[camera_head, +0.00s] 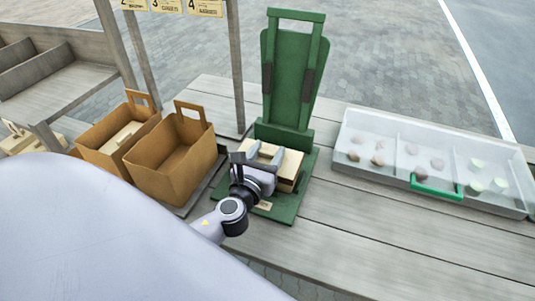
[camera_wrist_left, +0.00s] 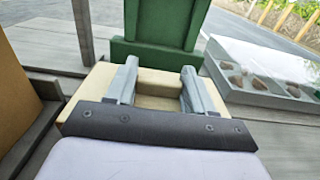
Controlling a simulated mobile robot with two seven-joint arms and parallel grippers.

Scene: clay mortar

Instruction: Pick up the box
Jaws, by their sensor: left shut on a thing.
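A pale tan box (camera_head: 288,171) sits on the base of a green stand (camera_head: 290,75) in the middle of the table. In the left wrist view the box (camera_wrist_left: 98,78) lies directly under my left gripper. My left gripper (camera_head: 265,152) is at the box's top, its two grey fingers (camera_wrist_left: 158,84) shut on a part of the box between them. The wrist hides the box's near side in the head view. My right gripper is in neither view.
Two brown paper bags with handles, one (camera_head: 172,160) empty-looking and one (camera_head: 118,137) holding a pale item, stand left of the green stand. A clear-lidded case (camera_head: 345,133) with several round items and a green handle lies right. Bare table (camera_head: 350,235) lies in front.

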